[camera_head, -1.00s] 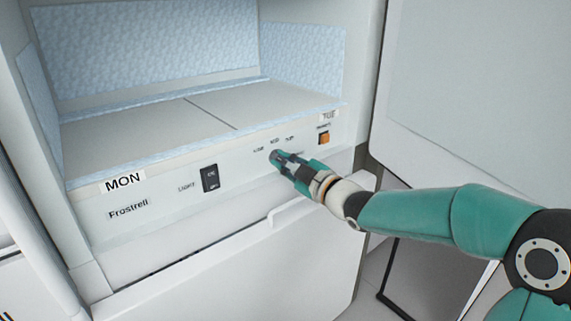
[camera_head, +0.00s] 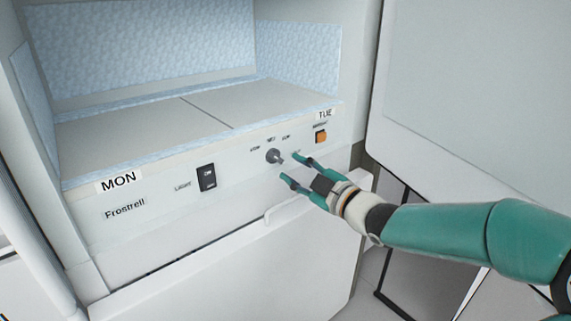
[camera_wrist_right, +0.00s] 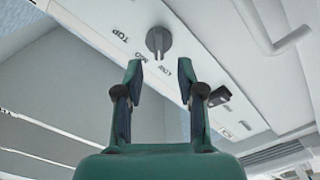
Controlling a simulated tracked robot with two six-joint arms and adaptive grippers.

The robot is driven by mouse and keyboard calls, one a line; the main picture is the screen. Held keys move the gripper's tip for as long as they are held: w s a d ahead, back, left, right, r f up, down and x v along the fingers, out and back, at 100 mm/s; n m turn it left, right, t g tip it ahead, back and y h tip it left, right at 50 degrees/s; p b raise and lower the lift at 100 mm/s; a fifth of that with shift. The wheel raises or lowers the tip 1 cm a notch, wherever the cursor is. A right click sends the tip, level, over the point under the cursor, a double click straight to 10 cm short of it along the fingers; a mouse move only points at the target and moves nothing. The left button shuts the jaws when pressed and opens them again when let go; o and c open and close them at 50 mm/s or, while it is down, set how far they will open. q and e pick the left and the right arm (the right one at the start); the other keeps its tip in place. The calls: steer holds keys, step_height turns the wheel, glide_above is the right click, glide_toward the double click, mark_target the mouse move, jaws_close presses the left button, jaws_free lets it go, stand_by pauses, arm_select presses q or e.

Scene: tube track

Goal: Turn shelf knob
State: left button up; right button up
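The shelf knob (camera_head: 273,156) is a small grey dial on the white front panel below the shelf, under small labels. In the right wrist view the knob (camera_wrist_right: 158,42) shows as a round dial with a raised bar, beside small lettering. My right gripper (camera_head: 291,168) is open and empty, apart from the knob, a little in front and to its right. In the wrist view the fingers of the right gripper (camera_wrist_right: 159,68) are spread, with the knob just beyond the gap between their tips. My left gripper is not in view.
A black light switch (camera_head: 206,177) and an orange button (camera_head: 321,137) sit on the same panel, left and right of the knob. Below is a white drawer front with a handle (camera_head: 284,207). An open white door (camera_head: 470,90) stands at the right. The shelf is empty.

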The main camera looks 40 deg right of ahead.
steer(key=s, duration=0.6)
steer(key=shift+s+d, duration=0.2)
steer(key=shift+s, duration=0.1)
steer(key=shift+f, duration=0.1)
